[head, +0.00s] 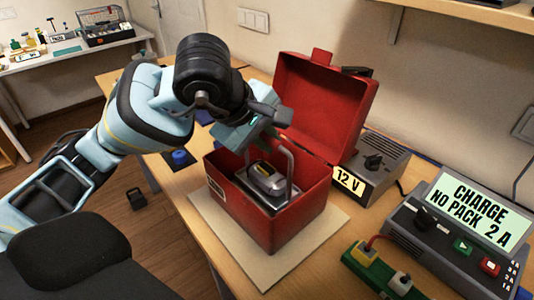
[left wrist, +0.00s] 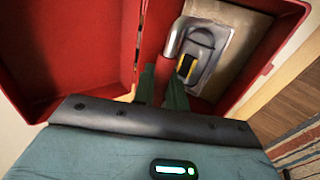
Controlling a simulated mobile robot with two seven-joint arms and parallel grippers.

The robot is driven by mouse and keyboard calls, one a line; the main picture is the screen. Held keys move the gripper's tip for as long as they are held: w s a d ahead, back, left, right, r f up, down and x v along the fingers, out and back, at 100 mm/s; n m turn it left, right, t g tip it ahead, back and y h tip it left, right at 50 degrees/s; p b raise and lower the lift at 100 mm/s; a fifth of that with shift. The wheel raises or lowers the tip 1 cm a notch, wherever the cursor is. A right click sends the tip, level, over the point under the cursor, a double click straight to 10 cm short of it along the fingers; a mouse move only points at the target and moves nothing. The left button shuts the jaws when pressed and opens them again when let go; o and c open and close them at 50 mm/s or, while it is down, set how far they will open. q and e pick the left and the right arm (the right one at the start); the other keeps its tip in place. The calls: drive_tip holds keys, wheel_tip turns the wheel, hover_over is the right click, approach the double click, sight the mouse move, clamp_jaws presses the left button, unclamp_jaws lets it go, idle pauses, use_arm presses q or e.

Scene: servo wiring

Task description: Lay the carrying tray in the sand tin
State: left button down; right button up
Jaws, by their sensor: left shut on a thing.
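The sand tin (head: 265,228) is a red box with its lid (head: 325,105) raised open at the back. The carrying tray (head: 275,203) is grey with an upright bar handle (head: 292,165). It is inside the tin's walls, bearing a grey device with a yellow and black mark (head: 266,178). My left gripper (head: 268,138) is above the tin, shut on the tray's handle. In the left wrist view its dark green fingers (left wrist: 160,85) meet the handle (left wrist: 178,38). Whether the tray touches the tin's floor is hidden. My right gripper is not in view.
The tin stands on a beige mat (head: 310,240) on the wooden table. A grey 12 V box (head: 380,158) is behind it. A charger with a lit screen (head: 465,220) and a green block with plugs (head: 375,270) are at the right. A blue knob (head: 180,157) is at the left.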

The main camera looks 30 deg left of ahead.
sight(267, 168)
use_arm(q)
drive_tip(key=shift+f, duration=1.8)
drive_tip(key=c, duration=1.9)
unclamp_jaws()
drive_tip(key=shift+f, duration=0.2)
drive_tip(key=o, duration=0.5)
drive_tip(key=shift+s+r, duration=0.15)
drive_tip(key=shift+r, duration=0.35)
drive_tip(key=v, duration=1.1)
drive_tip(key=shift+r+p, duration=0.15)
drive_tip(key=shift+p, duration=0.25)
drive_tip(key=shift+s+a, duration=0.1)
drive_tip(key=shift+a, duration=0.05)
